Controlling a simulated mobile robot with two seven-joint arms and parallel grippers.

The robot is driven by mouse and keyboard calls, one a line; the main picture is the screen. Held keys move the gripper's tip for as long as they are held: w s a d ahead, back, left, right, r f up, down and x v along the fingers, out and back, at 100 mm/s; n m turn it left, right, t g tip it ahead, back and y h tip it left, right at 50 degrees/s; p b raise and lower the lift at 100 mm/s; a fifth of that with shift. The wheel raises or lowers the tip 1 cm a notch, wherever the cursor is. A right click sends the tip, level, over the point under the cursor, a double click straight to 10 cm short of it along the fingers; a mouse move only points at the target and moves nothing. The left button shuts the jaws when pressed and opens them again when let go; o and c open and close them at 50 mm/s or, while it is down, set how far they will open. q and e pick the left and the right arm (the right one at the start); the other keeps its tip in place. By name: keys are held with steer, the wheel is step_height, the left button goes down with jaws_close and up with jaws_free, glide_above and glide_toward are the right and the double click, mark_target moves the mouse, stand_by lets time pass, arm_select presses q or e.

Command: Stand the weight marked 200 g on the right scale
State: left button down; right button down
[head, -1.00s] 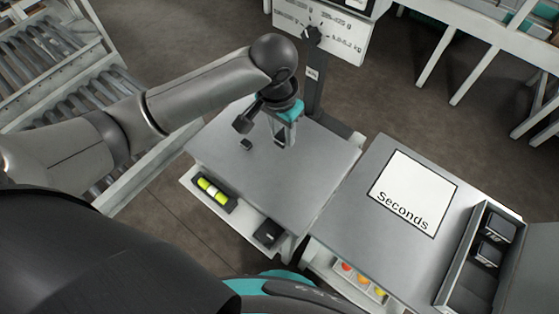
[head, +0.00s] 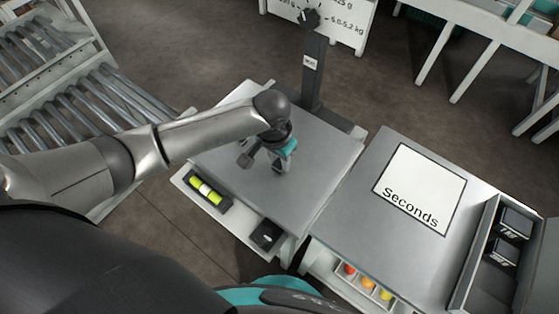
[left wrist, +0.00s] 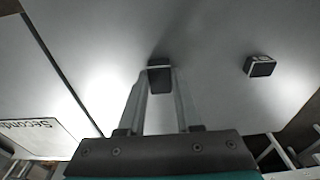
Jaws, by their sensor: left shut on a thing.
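My left gripper (head: 277,168) points down over a flat grey metal plate (head: 325,165) with a dark column at its back, which looks like a scale. It is shut on a small dark weight, seen between the fingertips in the left wrist view (left wrist: 160,80). I cannot read its marking or tell whether it touches the plate. A second dark weight (left wrist: 260,67) stands on the plate apart from the gripper; my arm hides it in the head view. My right gripper is not in view.
A yellow-green spirit level (head: 208,190) and a black box (head: 267,235) sit on the ledge in front. To the right, a bench carries a "Seconds" sheet (head: 420,185) and a case (head: 470,255) with dark blocks. The dark column (head: 313,70) rises behind the plate.

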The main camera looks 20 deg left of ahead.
arm_select(q)
steer(key=shift+r, duration=0.1)
steer(key=c, duration=0.6)
jaws_free()
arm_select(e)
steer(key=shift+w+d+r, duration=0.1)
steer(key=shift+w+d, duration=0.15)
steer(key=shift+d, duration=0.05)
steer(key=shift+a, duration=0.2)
